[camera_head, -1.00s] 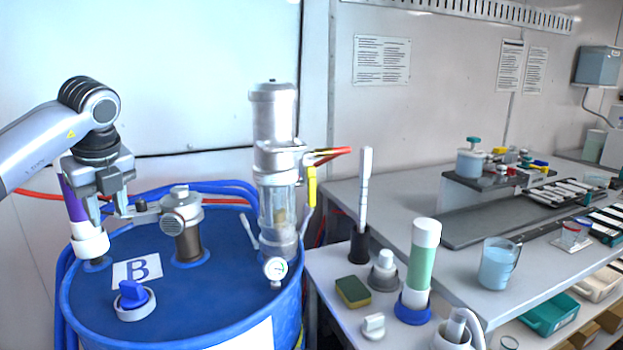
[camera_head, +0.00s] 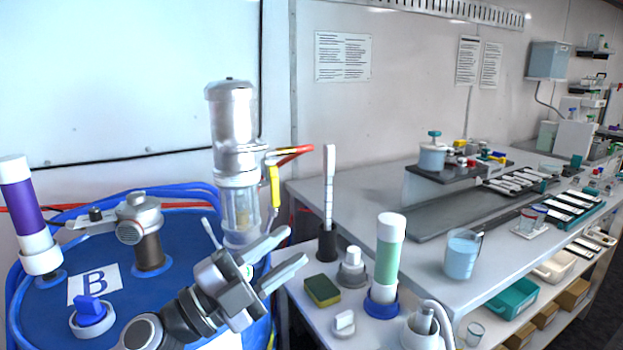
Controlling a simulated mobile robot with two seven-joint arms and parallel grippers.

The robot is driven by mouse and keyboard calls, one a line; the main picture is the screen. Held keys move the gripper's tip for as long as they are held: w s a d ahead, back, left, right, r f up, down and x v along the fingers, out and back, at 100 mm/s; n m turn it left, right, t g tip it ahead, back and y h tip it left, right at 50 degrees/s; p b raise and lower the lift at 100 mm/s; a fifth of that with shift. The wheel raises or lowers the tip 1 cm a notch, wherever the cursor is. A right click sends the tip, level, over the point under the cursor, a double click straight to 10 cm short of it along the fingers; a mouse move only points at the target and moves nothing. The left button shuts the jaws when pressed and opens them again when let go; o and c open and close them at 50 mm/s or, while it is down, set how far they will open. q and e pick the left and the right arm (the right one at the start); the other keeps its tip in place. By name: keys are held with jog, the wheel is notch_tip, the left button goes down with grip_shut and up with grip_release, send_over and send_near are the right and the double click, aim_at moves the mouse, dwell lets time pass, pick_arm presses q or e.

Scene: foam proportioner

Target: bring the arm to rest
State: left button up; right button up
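My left gripper (camera_head: 292,250) reaches in from the bottom edge, over the front right of the blue drum (camera_head: 200,264) marked B. Its two fingers are spread and point up and to the right, with nothing between them. It hides the lower part of the clear and metal pump cylinder (camera_head: 232,130); I cannot tell whether it touches it. A purple tube with a white cap (camera_head: 22,207) stands in a white collar at the drum's left, apart from the gripper. My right gripper is not in view.
Right of the gripper, the low bench holds a yellow-green sponge (camera_head: 322,291), a green tube (camera_head: 388,255) and a stand with a white stick (camera_head: 329,200). A beaker of blue liquid (camera_head: 461,254) stands on the higher grey bench.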

pick_arm(q)
jog(key=s+a+f+n+t+y, duration=0.3)
jog(key=a+f+n+t+y, duration=0.2)
jog(key=a+f+n+y, duration=1.2)
jog(key=s+a+f+n+g, duration=0.1)
jog(key=s+f+n+g, duration=0.1)
jog(key=s+f+g, duration=0.45)
jog(key=s+f+n+g+y, duration=0.1)
jog(key=s+f+n+g, duration=0.15)
jog(key=s, duration=0.65)
jog(key=s+a+f+n+g, duration=0.1)
jog(key=s+f+g, duration=0.35)
jog(key=s, duration=0.35)
jog(key=w+d+f+t+h, duration=0.1)
jog(key=w+d+f+t, duration=0.2)
jog(key=w+f+t, duration=0.3)
jog(key=shift+f+t+h, duration=0.4)
jog(key=shift+f+t, duration=0.05)
jog(key=shift+f, duration=1.4)
